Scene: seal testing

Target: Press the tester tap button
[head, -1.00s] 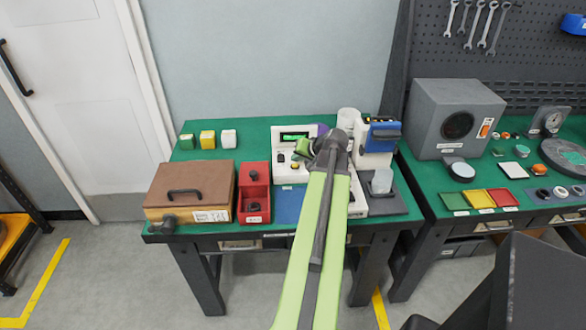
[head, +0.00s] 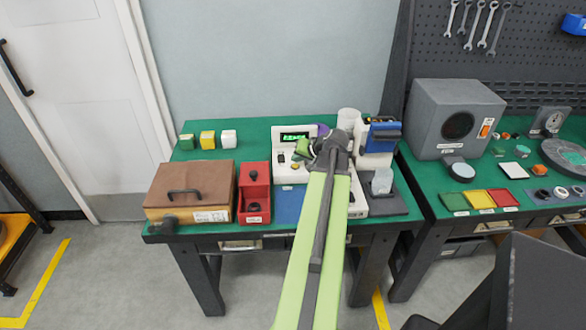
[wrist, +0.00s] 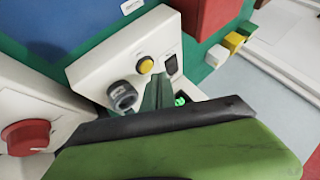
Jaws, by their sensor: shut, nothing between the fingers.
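The white tester (head: 284,174) stands on the green bench top, with a dark display (head: 294,136) lit with green characters. A round yellow button (head: 295,166) sits on its face below the display. The button also shows in the wrist view (wrist: 146,65), between a black switch (wrist: 171,66) and a grey round fitting (wrist: 122,95). My gripper (head: 302,149) is shut and empty in front of the tester. In the wrist view its narrow dark-green tip (wrist: 158,92) is just beside the yellow button, seemingly apart from it. Whether it touches the panel is hidden.
A red box (head: 254,193) and a brown-lidded case (head: 190,188) stand left of the tester. A blue-and-white device (head: 380,138) stands to its right. In the wrist view, a red knob (wrist: 27,137) sits on a white housing close by.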

